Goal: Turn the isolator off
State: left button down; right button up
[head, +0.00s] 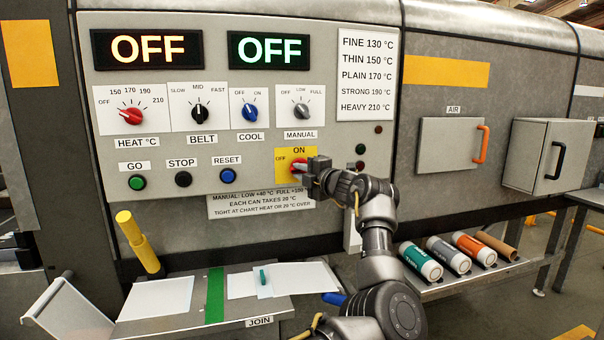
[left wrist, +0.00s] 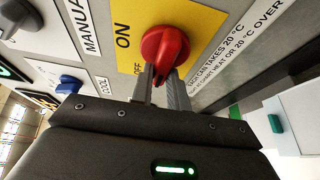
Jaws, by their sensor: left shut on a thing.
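The isolator is a red knob (head: 297,166) on a yellow plate (head: 283,177) marked ON at the top and OFF at the left. My left gripper (head: 307,172) is at the knob from the right and covers part of it. In the left wrist view the red knob (left wrist: 166,50) sits between the two fingers of my left gripper (left wrist: 166,85), which are shut on it. The gripper hides part of the knob, and I cannot tell exactly where its pointer stands. My right gripper is not in view.
Two displays (head: 147,48) above read OFF. Heat (head: 130,116), belt (head: 199,113), cool (head: 250,111) and manual (head: 302,111) knobs are above the isolator. A tray (head: 278,306) with white sheets is below; several cans (head: 420,262) lie at the right.

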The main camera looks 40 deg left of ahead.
pick_arm(q)
jog(key=c, duration=1.4)
grip_release()
jog(key=shift+a, duration=0.15)
jog(key=shift+o, duration=0.2)
